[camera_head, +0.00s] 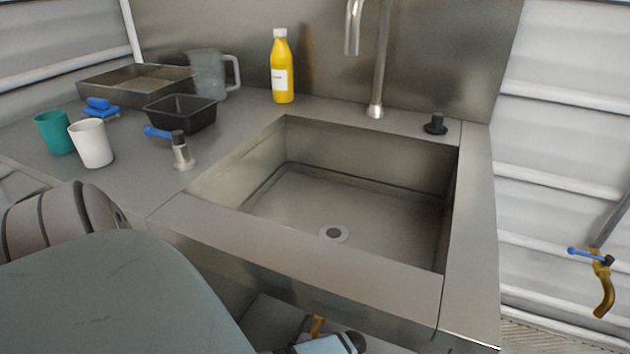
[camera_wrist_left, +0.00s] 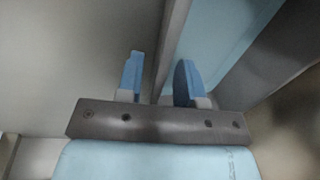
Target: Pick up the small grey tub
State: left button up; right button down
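A small dark grey tub (camera_head: 181,114) stands upright on the steel counter, left of the sink. It looks empty from what shows of its inside. A fitting with a blue lever (camera_head: 182,152) stands just in front of it and overlaps its lower edge. My left gripper (camera_wrist_left: 158,80) shows in the left wrist view, its two blue fingers apart and nothing between them. The tub is not in that view, and I cannot make out the left gripper in the head view. My right gripper is in neither view.
A wider metal tray (camera_head: 138,72), a clear jug (camera_head: 209,75) and blue pieces (camera_head: 101,108) stand behind or beside the tub. A teal cup (camera_head: 55,132) and white cup (camera_head: 92,143) are left. A yellow bottle (camera_head: 282,70) is behind the sink (camera_head: 330,205).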

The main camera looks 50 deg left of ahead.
pick_arm(q)
jog(key=shift+f, duration=0.45)
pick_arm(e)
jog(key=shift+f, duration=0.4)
pick_arm(q)
grip_shut()
